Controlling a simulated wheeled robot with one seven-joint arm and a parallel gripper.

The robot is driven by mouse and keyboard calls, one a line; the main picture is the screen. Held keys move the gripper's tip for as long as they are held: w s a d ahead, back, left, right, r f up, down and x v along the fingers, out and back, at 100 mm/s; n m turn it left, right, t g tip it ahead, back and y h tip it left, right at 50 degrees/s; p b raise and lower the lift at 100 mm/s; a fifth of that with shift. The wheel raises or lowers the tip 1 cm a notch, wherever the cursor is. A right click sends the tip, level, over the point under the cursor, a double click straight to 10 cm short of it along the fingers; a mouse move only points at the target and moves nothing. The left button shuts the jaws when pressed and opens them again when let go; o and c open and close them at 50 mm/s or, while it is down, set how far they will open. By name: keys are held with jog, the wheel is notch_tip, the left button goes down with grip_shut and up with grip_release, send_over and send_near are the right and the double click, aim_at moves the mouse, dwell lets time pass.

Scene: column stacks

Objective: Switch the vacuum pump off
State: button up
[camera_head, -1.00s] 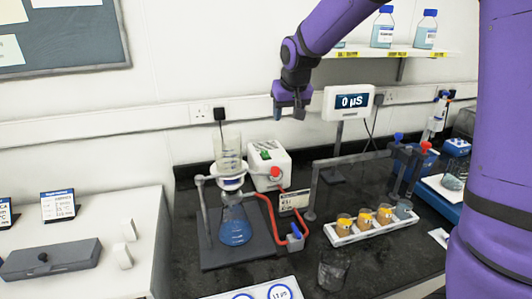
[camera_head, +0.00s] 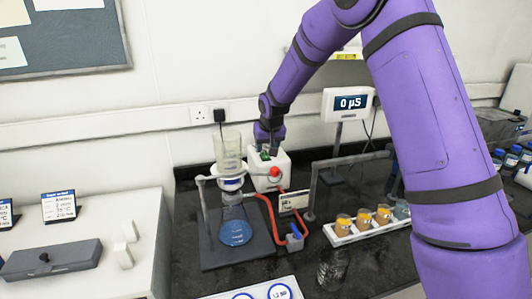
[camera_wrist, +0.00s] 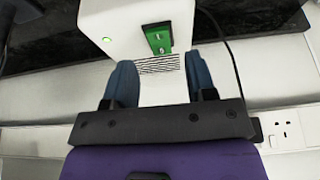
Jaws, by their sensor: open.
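The vacuum pump (camera_head: 262,178) is a white box with a red knob on its front, standing on the dark bench behind the filter flask. In the wrist view the white pump (camera_wrist: 118,25) shows a green switch (camera_wrist: 159,39) and a small lit green lamp (camera_wrist: 107,40). My gripper (camera_head: 268,148) is low over the pump's top. In the wrist view its two blue-grey fingers (camera_wrist: 160,75) are apart and empty, pointing at the pump, with the switch between and beyond their tips. I cannot tell whether the fingers touch the pump.
A glass filter flask (camera_head: 236,228) with a funnel stands in front of the pump, joined by a red hose (camera_head: 268,212). A display reading 0 µS (camera_head: 348,104) stands to the right. A rack of small jars (camera_head: 370,228) is at the front right.

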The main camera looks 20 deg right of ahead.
aim_at(265, 155)
jog(key=shift+x, duration=1.85)
jog(key=shift+c, duration=0.5)
jog(key=c, duration=0.8)
jog(key=shift+w+r+g, duration=0.1)
jog(key=shift+w+g, duration=0.1)
jog(key=shift+g, duration=0.6)
jog(key=shift+w+g, duration=0.15)
jog(key=shift+g, duration=0.65)
jog(key=o, duration=0.9)
jog(key=shift+r, duration=0.15)
notch_tip(265, 155, up, 11)
jog(key=s, duration=0.1)
jog(key=shift+f, duration=0.25)
